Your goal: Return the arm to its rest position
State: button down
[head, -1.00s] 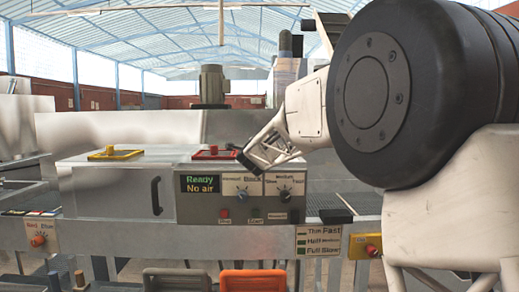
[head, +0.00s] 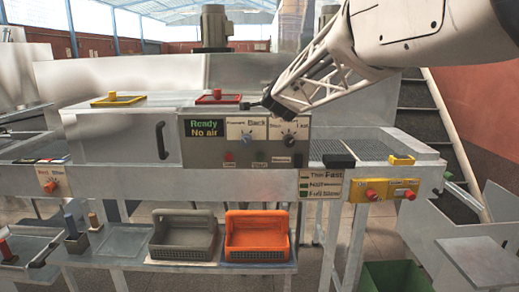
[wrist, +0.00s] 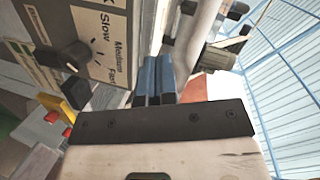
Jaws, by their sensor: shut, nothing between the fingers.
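My gripper (head: 262,104) is shut and empty in the head view. It hangs in front of the upper edge of the control panel (head: 205,153), just right of the red frame (head: 216,97). My arm reaches in from the upper right. In the wrist view the two blue fingers of my gripper (wrist: 153,80) lie close together with nothing between them. The panel's dial (wrist: 72,56) with its speed labels shows to their left. I cannot tell the exact gap between the fingertips and the panel.
The panel's screen (head: 203,134) reads "Ready" and "No air". A yellow frame (head: 118,100) lies on the machine top. A grey basket (head: 183,240) and an orange basket (head: 257,236) stand on the lower shelf. A yellow button box (head: 370,190) is at the right.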

jog(key=s+d+f+n+g, duration=0.4)
jog(key=s+f, duration=0.4)
jog(key=s, duration=1)
jog(key=s+d+f+n+g+h, duration=0.1)
jog(key=s+d+f+n+g, duration=0.3)
jog(key=s, duration=1.5)
jog(key=s+d+f+n+g, duration=0.4)
jog(key=s+f, duration=0.8)
jog(key=s, duration=0.6)
jog(key=shift+s+d+n+g+h, duration=0.15)
jog(key=shift+d+n+g+h, duration=0.25)
jog(key=shift+d, duration=0.55)
